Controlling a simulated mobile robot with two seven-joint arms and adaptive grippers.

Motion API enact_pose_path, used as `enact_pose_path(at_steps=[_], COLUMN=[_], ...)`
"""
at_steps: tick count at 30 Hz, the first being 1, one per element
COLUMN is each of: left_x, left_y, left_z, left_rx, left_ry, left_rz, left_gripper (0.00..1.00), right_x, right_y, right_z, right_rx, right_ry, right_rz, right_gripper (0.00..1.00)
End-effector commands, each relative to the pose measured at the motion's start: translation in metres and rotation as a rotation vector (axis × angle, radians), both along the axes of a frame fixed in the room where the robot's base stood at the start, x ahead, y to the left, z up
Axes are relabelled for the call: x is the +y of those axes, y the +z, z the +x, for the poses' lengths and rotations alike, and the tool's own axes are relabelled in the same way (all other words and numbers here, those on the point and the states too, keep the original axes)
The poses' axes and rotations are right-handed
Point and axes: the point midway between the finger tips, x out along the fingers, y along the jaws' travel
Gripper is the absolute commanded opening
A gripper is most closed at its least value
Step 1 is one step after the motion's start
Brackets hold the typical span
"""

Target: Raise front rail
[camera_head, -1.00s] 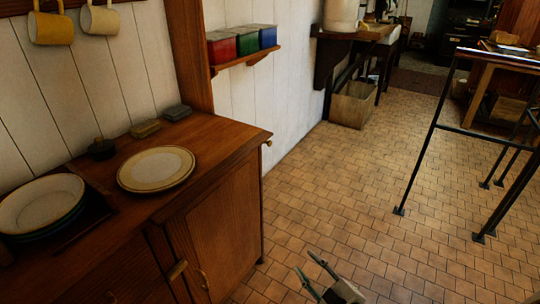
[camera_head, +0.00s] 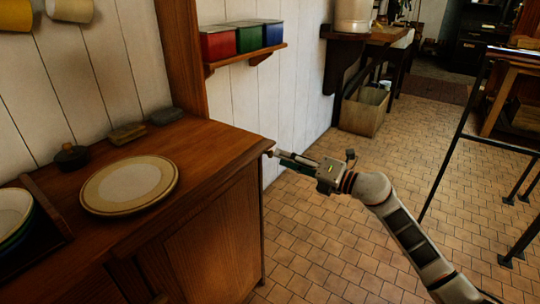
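The wooden cabinet (camera_head: 215,230) stands at the left with a flat wooden top (camera_head: 205,150). A front rail cannot be told apart clearly from the front edge of the top (camera_head: 225,172). My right gripper (camera_head: 274,153) reaches in from the right, with its fingertips at the top's right front corner. The small brass knob seen there earlier is now hidden by or lost against the fingertips. The fingers are seen nearly side-on, so their gap and any contact are unclear. My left gripper is out of view.
A plate (camera_head: 130,182), a stack of dishes (camera_head: 14,214) and small dark objects (camera_head: 71,157) stand on the top. A shelf (camera_head: 246,59) with coloured tins hangs on the wall. A dark metal frame (camera_head: 460,125) stands at right. Tiled floor between is clear.

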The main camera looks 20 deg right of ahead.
Motion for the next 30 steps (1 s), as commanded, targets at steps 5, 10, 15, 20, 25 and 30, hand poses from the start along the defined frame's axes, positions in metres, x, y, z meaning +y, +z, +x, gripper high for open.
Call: enact_pose_path(at_steps=[5,10,15,20,25,30], left_x=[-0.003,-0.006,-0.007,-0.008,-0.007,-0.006], left_y=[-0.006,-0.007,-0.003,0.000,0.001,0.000], left_z=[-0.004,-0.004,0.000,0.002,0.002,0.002], left_rx=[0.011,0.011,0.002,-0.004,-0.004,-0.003], left_ry=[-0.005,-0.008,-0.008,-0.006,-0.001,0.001], left_rz=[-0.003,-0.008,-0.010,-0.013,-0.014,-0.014], left_gripper=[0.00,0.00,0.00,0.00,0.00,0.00], right_x=[0.019,0.030,0.034,0.034,0.034,0.034], right_y=[-0.001,-0.002,0.000,0.000,0.000,0.000], right_z=[0.023,0.038,0.043,0.043,0.043,0.043], right_rx=[0.001,0.003,0.001,0.001,0.001,0.000], right_ry=[0.002,0.000,0.000,0.000,0.000,0.000], right_rz=[0.005,0.006,0.004,0.003,0.003,0.002], right_gripper=[0.34,0.34,0.34,0.34,0.06,0.00])
